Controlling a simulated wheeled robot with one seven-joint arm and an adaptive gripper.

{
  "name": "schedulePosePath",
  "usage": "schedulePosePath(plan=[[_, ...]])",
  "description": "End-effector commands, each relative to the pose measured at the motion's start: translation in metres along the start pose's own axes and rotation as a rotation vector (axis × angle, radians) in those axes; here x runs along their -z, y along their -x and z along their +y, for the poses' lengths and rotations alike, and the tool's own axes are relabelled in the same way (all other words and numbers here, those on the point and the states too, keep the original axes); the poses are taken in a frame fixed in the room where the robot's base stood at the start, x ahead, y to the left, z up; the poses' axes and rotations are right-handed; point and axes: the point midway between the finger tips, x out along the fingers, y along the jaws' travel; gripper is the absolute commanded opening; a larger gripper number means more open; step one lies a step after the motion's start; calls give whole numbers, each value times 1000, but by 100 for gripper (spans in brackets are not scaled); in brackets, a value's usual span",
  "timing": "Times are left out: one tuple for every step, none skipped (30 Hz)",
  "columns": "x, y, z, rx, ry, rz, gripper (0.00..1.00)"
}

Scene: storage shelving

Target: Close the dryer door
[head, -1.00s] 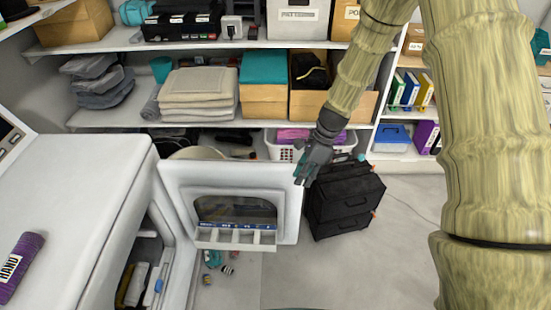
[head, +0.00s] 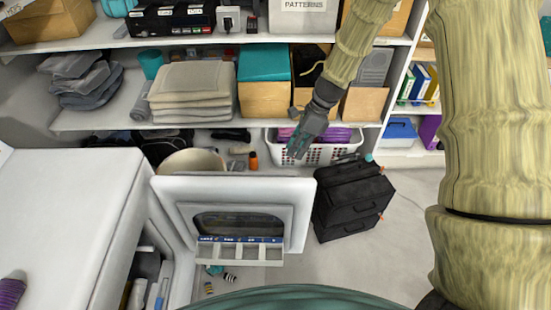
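The dryer (head: 70,215) is the white machine at the left in the head view. Its white door (head: 298,212) stands wide open, swung out to the right, with a dark window (head: 238,223) and a blue-labelled strip along its lower part. My gripper (head: 297,152) is above and behind the door's top right corner, in front of the laundry basket. It looks apart from the door. Its fingers are small and dark here, and I cannot tell whether they are open or shut. The inside of the dryer is mostly hidden.
Shelving spans the back with folded towels (head: 192,92) and boxes. A white basket (head: 322,154) with purple cloth sits on the lowest level. Black stacked cases (head: 350,197) stand on the floor close to the door's right. Small items lie on the floor below the door.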

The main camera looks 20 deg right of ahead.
Motion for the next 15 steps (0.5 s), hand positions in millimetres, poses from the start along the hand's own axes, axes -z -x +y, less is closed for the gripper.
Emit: schedulePosePath(plan=[[0,-1,0,-1,1,0,26],[-1,-1,0,-1,1,0,26],[-2,-2,1,-1,3,0,26],[-3,-4,2,-2,4,0,26],[-4,-5,3,-2,6,0,26],[-5,-8,3,-3,8,0,26],[-6,-11,3,-3,9,0,26],[-6,-14,3,-3,10,1,26],[-7,-20,3,-4,10,1,26],[-7,-24,2,-6,10,1,26],[-8,-28,2,-6,11,1,26],[-8,-34,2,-7,11,1,26],[-8,-38,1,-7,11,2,26],[-8,-42,0,-6,11,2,26],[-8,-47,0,-7,11,2,26]])
